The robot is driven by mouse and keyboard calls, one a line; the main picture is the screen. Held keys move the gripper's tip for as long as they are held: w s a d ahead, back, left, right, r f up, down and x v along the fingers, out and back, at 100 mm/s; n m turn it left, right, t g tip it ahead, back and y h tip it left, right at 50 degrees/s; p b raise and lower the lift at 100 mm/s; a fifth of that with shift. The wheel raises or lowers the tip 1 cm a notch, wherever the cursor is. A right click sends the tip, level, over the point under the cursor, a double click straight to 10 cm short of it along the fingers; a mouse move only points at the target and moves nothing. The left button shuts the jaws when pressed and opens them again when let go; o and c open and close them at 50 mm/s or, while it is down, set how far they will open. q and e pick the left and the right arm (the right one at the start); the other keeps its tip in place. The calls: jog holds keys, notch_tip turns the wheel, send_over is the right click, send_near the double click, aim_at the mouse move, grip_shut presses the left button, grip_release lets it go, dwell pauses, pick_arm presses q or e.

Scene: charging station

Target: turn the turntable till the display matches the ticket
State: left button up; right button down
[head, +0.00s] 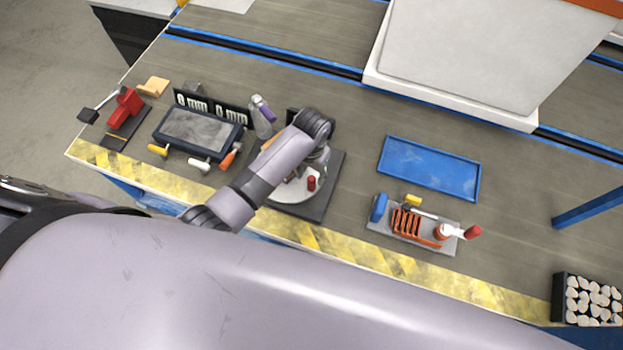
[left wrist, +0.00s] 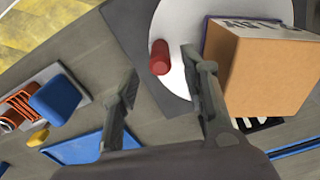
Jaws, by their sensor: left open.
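The turntable is a white disc (head: 286,195) on a dark square base (head: 325,205), and its disc also fills the top of the left wrist view (left wrist: 185,22). A red upright peg (head: 311,184) stands near its rim; in the left wrist view the peg (left wrist: 159,57) appears between my fingertips, with gaps on both sides. A brown box (left wrist: 268,75) with a white lettered top stands on the disc. My left gripper (left wrist: 160,66) is open and empty above the turntable; in the head view my arm partly covers it. A black-and-white panel (left wrist: 262,124) shows behind the box, unreadable. I cannot identify the ticket.
Left of the turntable are a grey plate fixture (head: 195,130), two black "0 mm" displays (head: 213,107), a spray bottle (head: 260,122) and a red clamp (head: 124,108). To the right are a blue tray (head: 430,168) and a tool rack (head: 412,228). Bench between them is clear.

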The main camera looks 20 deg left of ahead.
aim_at(311, 179)
pick_arm(q)
jog(key=shift+f+b, duration=0.3)
jog(key=shift+f, duration=1.95)
grip_shut()
